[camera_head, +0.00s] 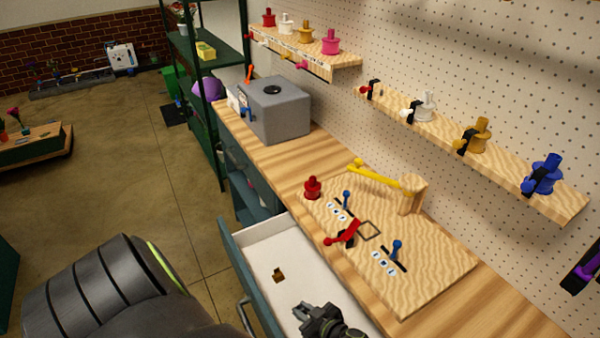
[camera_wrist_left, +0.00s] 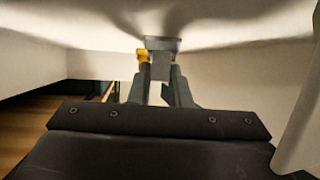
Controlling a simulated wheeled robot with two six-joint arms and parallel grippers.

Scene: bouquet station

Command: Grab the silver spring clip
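In the left wrist view a grey metal piece that looks like the silver spring clip (camera_wrist_left: 163,43) is at my left gripper's (camera_wrist_left: 161,72) fingertips. The two fingers are close together, with the grey piece filling the gap between them, so they look shut on it. In the head view my left gripper (camera_head: 318,318) is low inside the open white drawer (camera_head: 262,248); the clip is hard to make out there. A small brown-gold clip (camera_head: 279,274) lies on the drawer floor, left of the gripper. A yellow bit (camera_wrist_left: 144,54) shows beside the fingertips in the wrist view. My right gripper is not in view.
The wooden bench holds a board (camera_head: 430,285) with red, blue and yellow levers. A grey box (camera_head: 275,108) stands farther back. Shelves (camera_head: 480,155) with coloured spools hang on the pegboard. The drawer walls surround my left gripper.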

